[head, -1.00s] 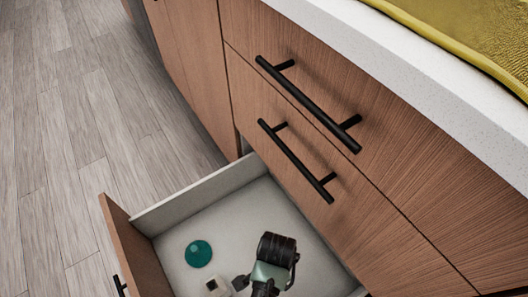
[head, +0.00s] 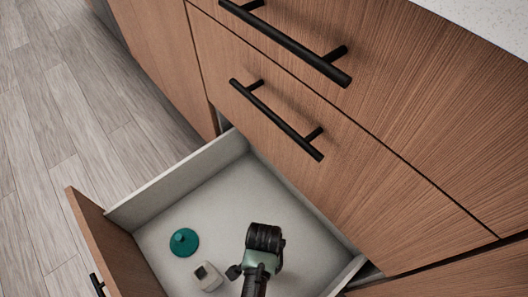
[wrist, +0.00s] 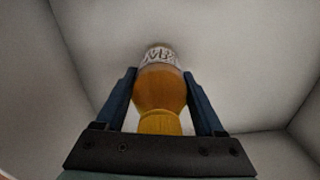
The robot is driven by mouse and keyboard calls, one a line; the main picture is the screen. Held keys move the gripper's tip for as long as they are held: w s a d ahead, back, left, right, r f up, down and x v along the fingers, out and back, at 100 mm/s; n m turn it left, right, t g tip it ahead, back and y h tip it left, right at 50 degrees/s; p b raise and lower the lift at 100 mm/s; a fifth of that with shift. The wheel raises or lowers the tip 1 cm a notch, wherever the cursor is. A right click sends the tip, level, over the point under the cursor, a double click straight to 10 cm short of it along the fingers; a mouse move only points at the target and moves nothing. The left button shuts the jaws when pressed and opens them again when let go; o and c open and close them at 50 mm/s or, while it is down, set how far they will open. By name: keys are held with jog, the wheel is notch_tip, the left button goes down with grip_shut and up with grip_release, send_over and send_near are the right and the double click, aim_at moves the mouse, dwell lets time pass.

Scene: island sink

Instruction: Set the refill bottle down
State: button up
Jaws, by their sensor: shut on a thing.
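The refill bottle (wrist: 160,95) is amber with a white lettered label and a yellow end nearest my wrist. In the wrist view, the two fingers of my gripper (wrist: 159,75) stand on either side of it, shut on it. Its labelled end points away from my wrist, toward a pale surface inside the drawer. I cannot tell whether it touches that surface. The open drawer (head: 205,215) has a pale interior. In the head view, my arm reaches down into it and hides the bottle and the fingertips.
A teal round object with a knob (head: 184,241) and a small grey-white object (head: 207,277) lie in the drawer, left of my arm. The drawer floor behind them is clear. Black handles (head: 277,119) stick out from the closed wooden fronts above.

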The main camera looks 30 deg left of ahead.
jog(key=o, duration=1.5)
jog(key=shift+f, duration=0.15)
notch_tip(320, 180, up, 12)
jog(key=p, duration=0.7)
jog(key=shift+r, duration=0.2)
